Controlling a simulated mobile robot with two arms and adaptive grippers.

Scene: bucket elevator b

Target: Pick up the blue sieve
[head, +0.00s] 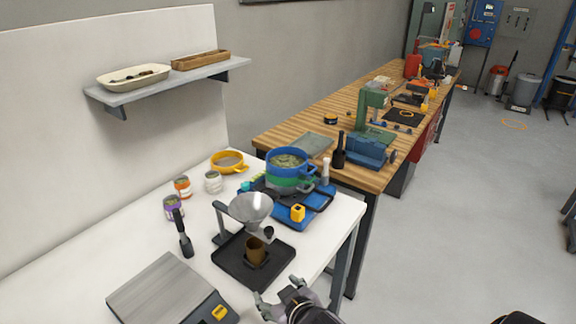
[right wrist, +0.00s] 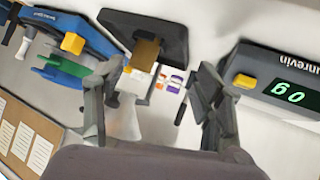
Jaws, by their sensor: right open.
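The blue sieve (head: 288,167) is a round blue pan with greenish contents. It sits on top of a green sieve (head: 286,182) in a stack over a blue-and-black machine (head: 316,207) at the back right of the white table. My right gripper (head: 279,297) is at the table's near edge, well in front of the stack and apart from it. Its two fingers (right wrist: 155,105) are spread and empty in the right wrist view. I cannot make out the blue sieve for sure in that view. My left gripper is not in view.
A metal funnel (head: 250,208) stands over a black tray (head: 228,262) with a brown cup (head: 256,250), between gripper and stack. A scale (head: 160,290), a black-handled brush (head: 183,240), jars (head: 173,207) and a yellow sieve (head: 229,161) stand to the left. A wooden workbench (head: 300,130) adjoins behind.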

